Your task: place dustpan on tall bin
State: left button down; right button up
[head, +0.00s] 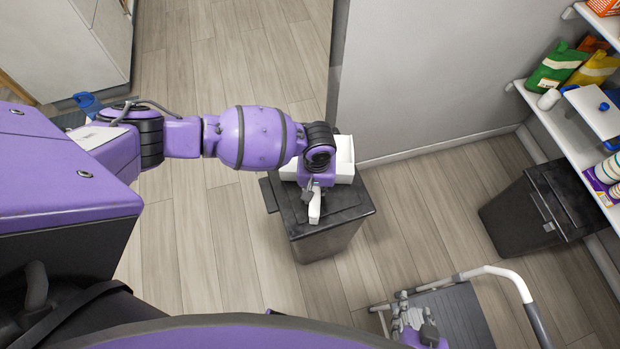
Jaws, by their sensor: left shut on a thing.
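A white dustpan (345,150) is above or on the lid of a dark lidded bin (332,240) in the middle of the head view. Its tray part is toward the back, and its white handle points toward the front. My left gripper (313,197) is over this lid and shut on the dustpan by its handle. My wrist hides part of the dustpan, and I cannot tell whether the dustpan touches the lid. My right gripper (418,325) is low in the view, away from the bin; its fingers are too unclear to read.
A second dark bin (540,215) stands at the right below shelves (560,130) with bags and tubs. A grey step or cart with a white rail (490,270) is at the front right. A grey wall (440,70) stands behind the middle bin. Wooden floor lies open between the bins.

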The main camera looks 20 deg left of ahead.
pick_arm(q)
jog(key=shift+w, duration=0.1)
jog(key=shift+f, duration=0.1)
jog(key=c, duration=1.5)
grip_release()
jog(key=shift+c, duration=0.2)
notch_tip(320, 180, up, 12)
jog(key=shift+f+p, duration=0.25)
jog(key=shift+p, duration=0.7)
jog(key=shift+r, duration=0.4)
